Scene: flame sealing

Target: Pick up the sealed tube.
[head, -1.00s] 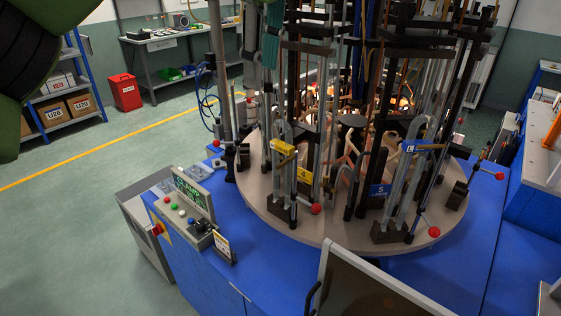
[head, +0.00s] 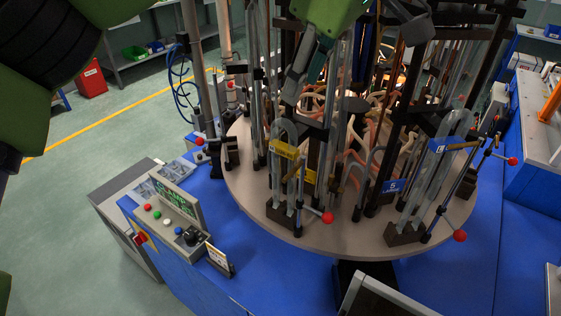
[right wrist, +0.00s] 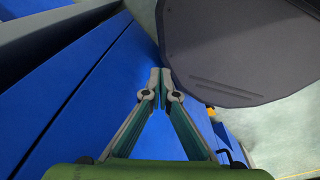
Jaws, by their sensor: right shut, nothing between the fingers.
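Clear glass tubes stand upright in holders around the round beige turntable (head: 330,240). One bent tube (head: 284,128) stands by a yellow tag at the front left, another bent tube (head: 437,185) by a blue L tag at the front right. I cannot tell which tube is sealed. My left gripper (head: 350,66) hangs at the top middle of the head view, above the turntable, its fingers spread apart. No tube shows clearly held in it. My right gripper (right wrist: 161,76) is shut and empty in the right wrist view, its fingertips together above a blue surface.
Dark posts, rods and red-knobbed levers (head: 327,218) crowd the turntable. A control panel (head: 178,215) with coloured buttons is at the lower left on the blue base. A dark rounded plate (right wrist: 240,50) lies right of my right fingertips.

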